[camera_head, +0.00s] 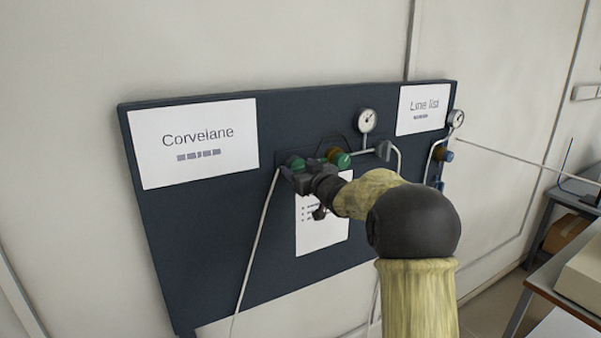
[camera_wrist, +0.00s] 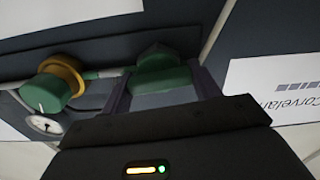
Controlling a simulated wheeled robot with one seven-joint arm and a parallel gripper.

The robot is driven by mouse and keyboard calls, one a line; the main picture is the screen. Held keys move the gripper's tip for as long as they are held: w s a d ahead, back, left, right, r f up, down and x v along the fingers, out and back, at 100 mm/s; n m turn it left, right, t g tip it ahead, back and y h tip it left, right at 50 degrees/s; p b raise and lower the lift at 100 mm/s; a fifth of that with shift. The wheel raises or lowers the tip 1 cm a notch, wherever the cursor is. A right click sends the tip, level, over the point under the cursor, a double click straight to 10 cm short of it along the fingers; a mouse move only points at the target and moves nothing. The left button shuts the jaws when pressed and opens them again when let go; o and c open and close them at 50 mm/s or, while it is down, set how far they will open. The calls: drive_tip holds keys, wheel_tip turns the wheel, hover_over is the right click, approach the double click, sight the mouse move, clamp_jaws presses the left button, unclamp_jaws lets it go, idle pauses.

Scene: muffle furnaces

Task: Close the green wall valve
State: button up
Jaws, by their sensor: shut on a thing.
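A green valve handle (camera_head: 296,162) sits at the left of the pipework on a dark wall panel. My gripper (camera_head: 297,176) is at this handle, shut on it. In the wrist view the green handle (camera_wrist: 162,78) lies between my two fingers (camera_wrist: 163,88), one on each side. My gripper hides part of the handle in the head view. A second green knob (camera_head: 341,160) with a brass collar is just to the right; it also shows at the left of the wrist view (camera_wrist: 43,94).
The dark panel (camera_head: 200,235) carries a "Corvelane" sign (camera_head: 195,142), a "Line list" sign (camera_head: 422,108) and a partly hidden sheet. Gauges (camera_head: 367,120) and a blue knob (camera_head: 446,156) are to the right. A bench (camera_head: 560,292) stands at far right.

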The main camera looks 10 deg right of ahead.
drive_tip(key=n+b, duration=0.3)
drive_tip(key=n, duration=0.1)
drive_tip(key=shift+f, duration=0.2)
drive_tip(key=n+b, duration=0.3)
drive_tip(key=n, duration=0.1)
drive_tip(key=shift+a+n+b, duration=0.1)
drive_tip(key=shift+n+b, duration=0.2)
drive_tip(key=n+b, duration=0.2)
drive_tip(key=n, duration=0.2)
drive_tip(key=shift+f+n+b, duration=0.1)
drive_tip(key=shift+n+b, duration=0.2)
drive_tip(key=shift+b, duration=0.1)
drive_tip(key=shift+n+b, duration=0.85)
drive_tip(key=shift+n, duration=0.85)
drive_tip(key=o, duration=1)
drive_tip(key=shift+s, duration=0.15)
